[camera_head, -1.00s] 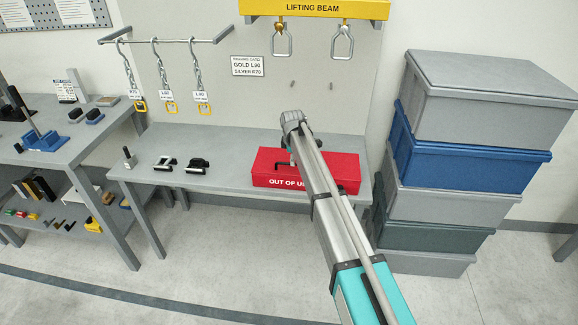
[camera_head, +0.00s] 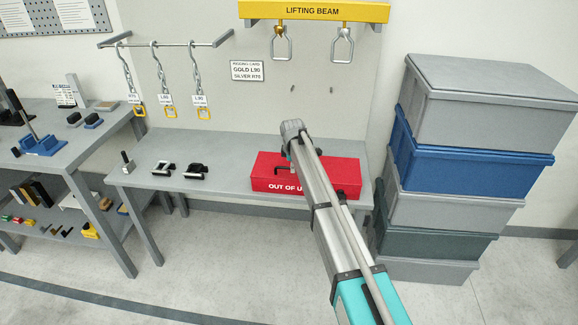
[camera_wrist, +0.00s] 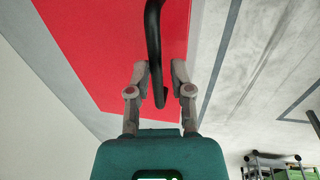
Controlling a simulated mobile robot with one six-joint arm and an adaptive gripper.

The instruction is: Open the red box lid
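The red box (camera_head: 335,176), lettered "OUT OF U…", sits on the grey bench with its lid shut. Its black handle (camera_head: 281,168) shows at the left of my arm in the head view; the arm hides part of the box. In the wrist view the red lid (camera_wrist: 105,50) fills the upper left, and the black handle (camera_wrist: 155,45) runs down between my fingers. My gripper (camera_wrist: 160,70) is open, one finger on each side of the handle. The left finger looks very near the handle; I cannot tell whether it touches. A small gap shows on the right.
The grey bench (camera_head: 230,180) also holds black-and-silver shackles (camera_head: 194,171) left of the box. A stack of bins (camera_head: 470,160) stands close on the right. The yellow lifting beam (camera_head: 315,11) and hanging chains (camera_head: 162,80) are above.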

